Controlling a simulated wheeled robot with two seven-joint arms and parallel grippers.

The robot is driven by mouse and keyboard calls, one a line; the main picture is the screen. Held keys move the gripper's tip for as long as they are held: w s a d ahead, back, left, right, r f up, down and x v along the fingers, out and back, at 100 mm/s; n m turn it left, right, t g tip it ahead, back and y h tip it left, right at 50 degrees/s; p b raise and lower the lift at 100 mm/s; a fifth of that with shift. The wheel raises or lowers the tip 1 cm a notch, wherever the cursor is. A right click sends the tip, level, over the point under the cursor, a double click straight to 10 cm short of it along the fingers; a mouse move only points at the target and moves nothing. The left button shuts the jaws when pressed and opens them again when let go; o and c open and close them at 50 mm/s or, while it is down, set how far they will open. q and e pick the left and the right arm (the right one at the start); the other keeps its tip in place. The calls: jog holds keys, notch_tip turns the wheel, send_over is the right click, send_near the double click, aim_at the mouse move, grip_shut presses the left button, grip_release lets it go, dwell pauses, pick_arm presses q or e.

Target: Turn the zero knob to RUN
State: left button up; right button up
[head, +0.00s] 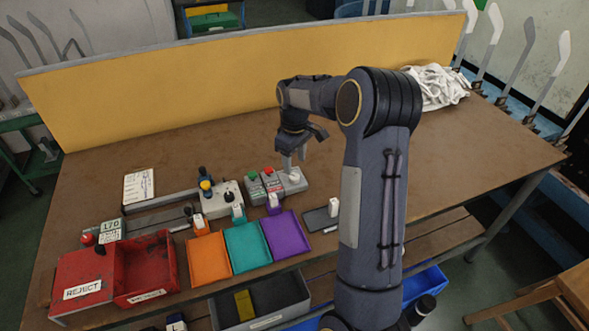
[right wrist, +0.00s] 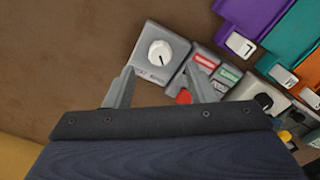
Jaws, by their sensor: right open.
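The zero knob (right wrist: 161,53) is a round white dial with a dark pointer mark, on a light grey box (right wrist: 150,72). Its printed labels are too small to read. In the head view the grey box (head: 298,186) stands at the right end of a row of control boxes, and the knob is partly hidden by my gripper. My right gripper (head: 292,163) points down just above it. In the right wrist view my right gripper (right wrist: 159,72) is open and empty, its two fingertips to either side below the knob, apart from it. My left gripper is not in view.
Beside the knob box are a red button (right wrist: 184,97) and a green button (head: 252,176). Orange (head: 208,262), teal (head: 247,250) and purple (head: 285,238) trays lie in front. A red reject bin (head: 85,285) is at left.

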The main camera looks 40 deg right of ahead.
jog(key=shift+r, duration=1.35)
jog(key=s+a+r+m+t+y, duration=0.1)
jog(key=s+a+r+t, duration=0.1)
jog(key=s+a+r, duration=0.45)
jog(key=s+a+m+t+y, duration=0.1)
jog(key=s+a+m, duration=0.1)
jog(key=s+a, duration=0.5)
jog(key=s+a+m+t+y, duration=0.1)
jog(key=s+a+t, duration=0.1)
jog(key=s+a, duration=0.5)
jog(key=s, duration=0.5)
jog(key=shift+s+a+f+m+t+y, duration=0.3)
jog(key=shift+s+a+f+m+y, duration=0.05)
jog(key=shift+f+m+y, duration=0.05)
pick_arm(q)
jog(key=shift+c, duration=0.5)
